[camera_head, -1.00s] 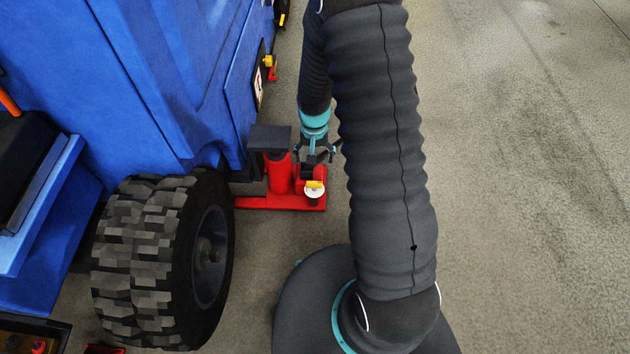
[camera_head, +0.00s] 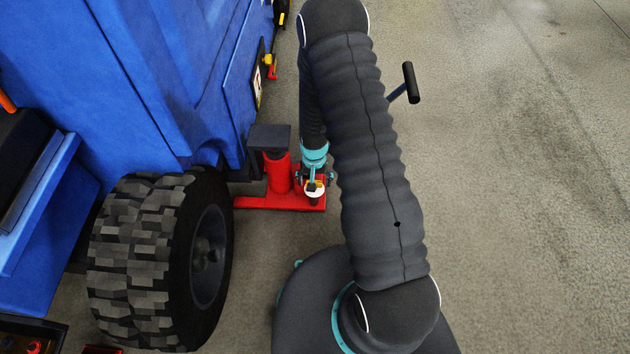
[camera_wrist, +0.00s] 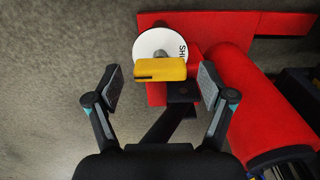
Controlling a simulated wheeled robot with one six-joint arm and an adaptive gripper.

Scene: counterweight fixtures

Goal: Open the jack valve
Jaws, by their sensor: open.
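The jack (camera_head: 278,176) is red, with a flat red base and an upright cylinder, beside the blue machine. Its valve has a yellow handle (camera_wrist: 160,70) in front of a white round plate (camera_wrist: 150,44) with partly hidden dark lettering. In the wrist view my gripper (camera_wrist: 160,85) is open, one finger on each side of the yellow handle, with gaps showing on both sides. In the head view my gripper (camera_head: 314,180) is small and partly hidden at the valve.
A large black tyre (camera_head: 150,265) stands left of the jack, under the blue machine (camera_head: 150,80). A dark block sits on top of the jack. A black T-shaped handle (camera_head: 409,83) sticks out right of my arm. The concrete floor (camera_head: 520,200) on the right is clear.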

